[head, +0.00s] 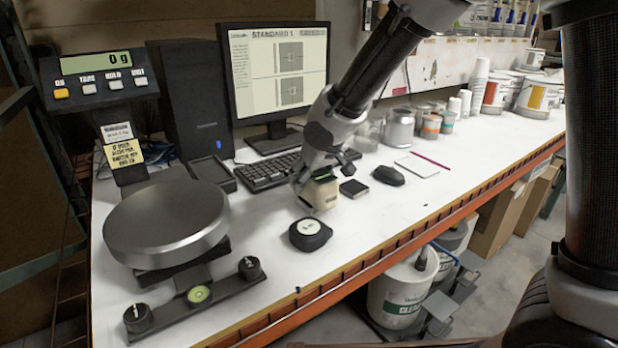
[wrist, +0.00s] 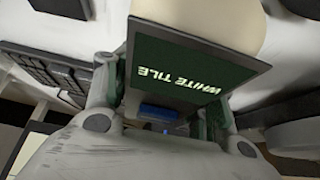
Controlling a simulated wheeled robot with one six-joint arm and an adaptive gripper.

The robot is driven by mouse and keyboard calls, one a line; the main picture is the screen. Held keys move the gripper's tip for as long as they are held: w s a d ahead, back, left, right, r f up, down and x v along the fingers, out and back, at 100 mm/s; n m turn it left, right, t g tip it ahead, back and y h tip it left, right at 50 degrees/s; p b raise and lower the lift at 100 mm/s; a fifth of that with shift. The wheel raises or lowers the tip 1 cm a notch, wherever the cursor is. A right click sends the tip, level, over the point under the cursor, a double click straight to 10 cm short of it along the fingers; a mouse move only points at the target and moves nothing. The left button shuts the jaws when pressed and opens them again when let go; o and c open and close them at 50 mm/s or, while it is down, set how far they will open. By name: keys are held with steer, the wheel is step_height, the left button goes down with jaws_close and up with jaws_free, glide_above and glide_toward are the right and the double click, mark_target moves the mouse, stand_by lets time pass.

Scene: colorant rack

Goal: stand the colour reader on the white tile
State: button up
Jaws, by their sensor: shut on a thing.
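The colour reader (head: 322,194) is a cream block between my gripper's fingers, over the desk in front of the keyboard. In the wrist view its cream body (wrist: 205,22) carries a dark green panel (wrist: 185,65) reading "WHITE TILE". My gripper (head: 318,177) is shut on it, with fingers on both sides in the wrist view (wrist: 158,118). I cannot tell if its base touches the desk. A round black piece with a white disc (head: 310,232), possibly the white tile, lies apart in front of the reader. The reader's underside is hidden.
The keyboard (head: 268,171) lies behind the reader. A small black square (head: 354,188) and a mouse (head: 388,175) are to its right. The scale's round pan (head: 165,222) stands at left. The desk's orange front edge (head: 400,248) is near. Bare desk lies right of the round piece.

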steer(key=shift+f, duration=0.1)
steer(key=o, duration=1.5)
steer(key=v, duration=1.2)
